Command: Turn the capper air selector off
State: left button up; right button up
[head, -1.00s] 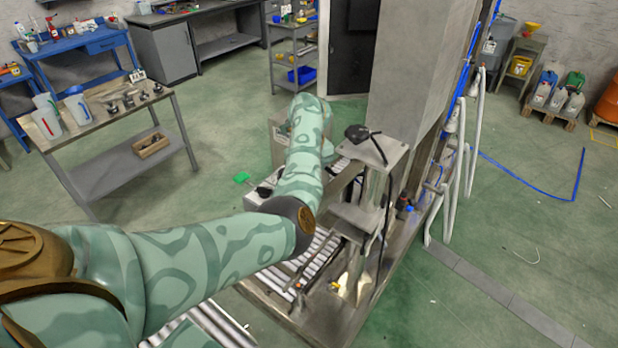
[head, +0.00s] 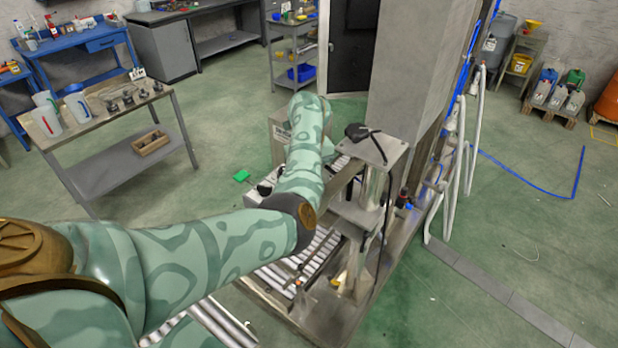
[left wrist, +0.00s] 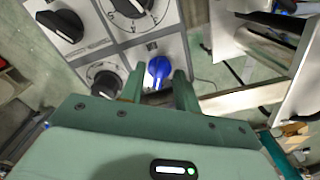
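A grey control panel (left wrist: 125,45) fills the upper left of the left wrist view. It carries several black rotary knobs, including a lower one (left wrist: 104,82), and one blue selector knob (left wrist: 159,70) at its lower right. The labels are too small to read, so I cannot tell which one is marked capper air. My left gripper (left wrist: 158,76) has its two green fingers on either side of the blue knob, open, with narrow gaps showing. Contact with the knob cannot be told. In the head view my left forearm hides the gripper and the knobs. My right gripper is not in view.
A steel machine frame with a flat-topped post (head: 375,150) stands just right of my left arm. A roller conveyor (head: 300,262) runs beneath the arm. A bench with jugs (head: 100,108) stands at the left.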

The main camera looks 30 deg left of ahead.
pick_arm(q)
notch_tip(320, 180, up, 16)
jog(key=p, duration=0.2)
jog(key=shift+p, duration=0.35)
jog(key=shift+r, duration=0.1)
